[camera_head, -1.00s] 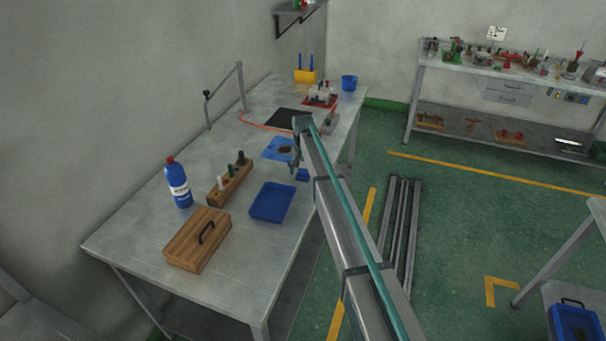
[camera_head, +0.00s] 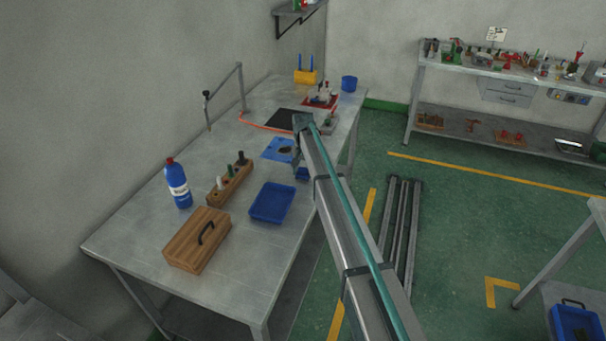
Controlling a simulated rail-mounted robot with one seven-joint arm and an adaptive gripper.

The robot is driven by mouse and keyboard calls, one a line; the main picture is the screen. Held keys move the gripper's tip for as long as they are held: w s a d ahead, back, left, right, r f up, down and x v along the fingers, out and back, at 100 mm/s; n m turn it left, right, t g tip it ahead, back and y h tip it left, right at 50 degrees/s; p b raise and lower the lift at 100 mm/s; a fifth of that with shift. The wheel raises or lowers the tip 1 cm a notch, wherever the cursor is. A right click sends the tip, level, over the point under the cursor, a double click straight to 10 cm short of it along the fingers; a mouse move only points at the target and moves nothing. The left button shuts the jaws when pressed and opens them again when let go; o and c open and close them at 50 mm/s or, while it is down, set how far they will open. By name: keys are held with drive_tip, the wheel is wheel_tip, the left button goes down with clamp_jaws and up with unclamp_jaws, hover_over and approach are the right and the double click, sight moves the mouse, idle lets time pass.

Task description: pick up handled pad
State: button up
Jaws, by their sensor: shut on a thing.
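My gripper (camera_head: 297,160) is at the far end of my arm, over the right edge of the table, small and partly hidden by the arm. It is shut on a small blue piece (camera_head: 302,174), which looks like the handled pad. Only part of this piece shows below the fingers, and its handle cannot be made out. I cannot tell whether it touches the table. A blue sheet (camera_head: 272,150) with a dark round spot lies just left of my gripper.
On the table (camera_head: 150,225) are a blue tray (camera_head: 271,203), a wooden box with a black handle (camera_head: 197,240), a wooden peg block (camera_head: 229,184), a blue bottle (camera_head: 178,184) and a black mat (camera_head: 286,119). A metal post frame (camera_head: 241,88) stands at the left back.

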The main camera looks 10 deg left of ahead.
drive_tip(key=shift+r, duration=0.4)
drive_tip(key=s+d+r+b, duration=0.3)
drive_tip(key=s+r+b, duration=0.3)
drive_tip(key=s+r, duration=0.5)
drive_tip(key=shift+s+r, duration=0.15)
drive_tip(key=shift+s, duration=1.2)
drive_tip(key=shift+d, duration=0.1)
